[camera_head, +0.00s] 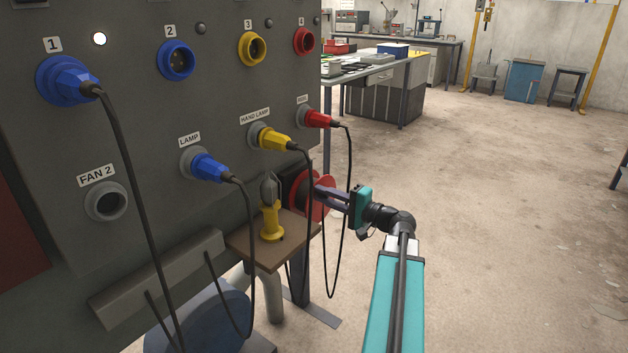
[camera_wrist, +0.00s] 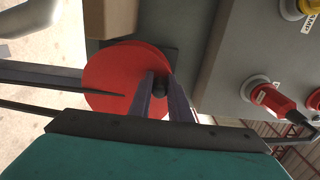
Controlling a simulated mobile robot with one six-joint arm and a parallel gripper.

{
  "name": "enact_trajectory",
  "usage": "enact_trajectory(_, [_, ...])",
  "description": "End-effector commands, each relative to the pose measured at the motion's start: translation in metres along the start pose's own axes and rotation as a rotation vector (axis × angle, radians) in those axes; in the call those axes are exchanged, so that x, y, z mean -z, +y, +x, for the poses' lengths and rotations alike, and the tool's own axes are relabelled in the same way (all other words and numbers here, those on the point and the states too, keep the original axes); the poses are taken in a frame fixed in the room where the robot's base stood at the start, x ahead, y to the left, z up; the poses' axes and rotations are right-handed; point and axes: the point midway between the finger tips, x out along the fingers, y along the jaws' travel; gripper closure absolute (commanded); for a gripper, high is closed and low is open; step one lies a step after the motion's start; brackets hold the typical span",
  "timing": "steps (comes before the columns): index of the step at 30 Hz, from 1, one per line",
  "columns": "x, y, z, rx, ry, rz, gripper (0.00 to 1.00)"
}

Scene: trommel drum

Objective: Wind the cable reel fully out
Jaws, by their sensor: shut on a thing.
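The cable reel is a red disc (camera_head: 326,190) mounted on the right edge of the grey panel, partly hidden behind my gripper's fingers. In the wrist view the red disc (camera_wrist: 108,80) faces the camera, with a dark crank knob (camera_wrist: 160,86) near its right side. My gripper (camera_head: 324,193) reaches the reel from the right. In the wrist view its fingers (camera_wrist: 161,85) are closed around the knob. A red plug (camera_head: 317,118) sits in the panel above the reel, and its black cable hangs in a loop beside the reel.
A brown shelf (camera_head: 268,244) with a yellow hand lamp (camera_head: 271,222) stands just left of the reel. Blue and yellow plugs with hanging cables are on the grey panel (camera_head: 140,135). Workbenches (camera_head: 385,68) stand behind. The floor to the right is clear.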

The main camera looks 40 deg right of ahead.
Motion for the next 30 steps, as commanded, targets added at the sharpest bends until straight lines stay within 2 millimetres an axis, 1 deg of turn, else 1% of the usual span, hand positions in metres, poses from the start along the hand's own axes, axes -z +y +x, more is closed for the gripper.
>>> enact_trajectory(1, [0.006,-0.004,0.001,0.001,0.002,-0.001,0.96])
enact_trajectory(5, [0.013,-0.008,0.0,0.001,0.002,0.0,0.95])
enact_trajectory(17, [0.015,-0.009,0.0,0.001,0.002,0.0,0.95])
enact_trajectory(25, [0.033,-0.011,0.0,0.001,0.003,-0.001,0.96])
enact_trajectory(30, [0.035,-0.012,0.0,0.001,0.003,-0.001,0.95])
